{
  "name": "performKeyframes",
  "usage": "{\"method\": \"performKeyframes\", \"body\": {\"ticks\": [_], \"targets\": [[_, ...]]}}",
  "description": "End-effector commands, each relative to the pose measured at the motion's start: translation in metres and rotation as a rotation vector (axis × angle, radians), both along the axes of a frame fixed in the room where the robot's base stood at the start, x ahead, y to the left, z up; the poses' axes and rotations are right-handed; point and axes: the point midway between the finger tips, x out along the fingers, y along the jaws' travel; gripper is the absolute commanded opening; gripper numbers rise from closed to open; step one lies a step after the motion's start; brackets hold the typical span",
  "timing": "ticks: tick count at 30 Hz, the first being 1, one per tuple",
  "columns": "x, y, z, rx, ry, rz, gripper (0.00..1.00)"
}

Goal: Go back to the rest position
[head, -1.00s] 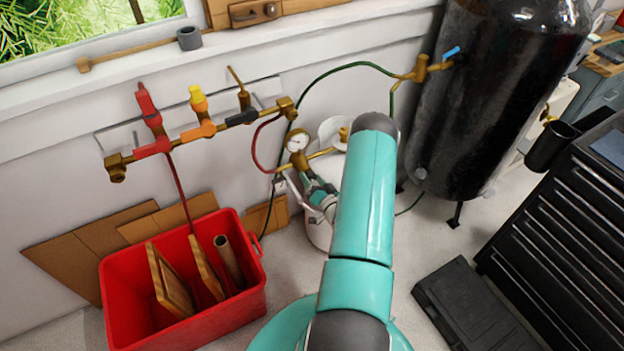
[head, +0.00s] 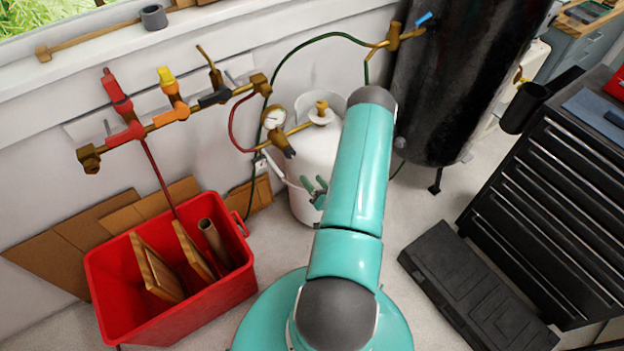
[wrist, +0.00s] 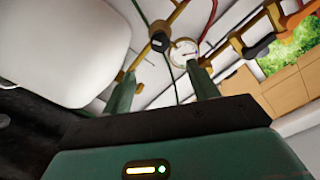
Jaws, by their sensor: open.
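My gripper (head: 317,191) is open and empty. In the head view its green fingertips show just left of my teal arm, in front of the white tank (head: 318,158). The rest of the gripper is hidden behind the arm. In the wrist view the two fingers (wrist: 163,88) stand apart with nothing between them. The round pressure gauge (head: 274,119) and its dark-and-brass fitting (head: 283,145) are above and left of the fingertips, apart from them. The gauge also shows beyond the fingers in the wrist view (wrist: 184,52).
A brass pipe with coloured valves (head: 171,103) runs along the wall. A red bin (head: 170,325) with boards stands left. A black tank (head: 445,90), a black drawer cabinet (head: 560,200) and a black case (head: 470,285) are at right. Bare floor shows between my base and the case.

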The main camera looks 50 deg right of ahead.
Motion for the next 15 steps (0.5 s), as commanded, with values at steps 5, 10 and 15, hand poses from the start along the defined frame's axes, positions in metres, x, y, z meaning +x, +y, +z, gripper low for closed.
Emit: {"method": "performKeyframes", "body": {"ticks": [5, 10, 15], "targets": [[0.0, 0.0, 0.0, 0.0, 0.0, 0.0, 0.59], [0.0, 0.0, 0.0, 0.0, 0.0, 0.0, 0.59], [0.01, -0.003, 0.007, -0.02, 0.025, 0.01, 0.59]]}}
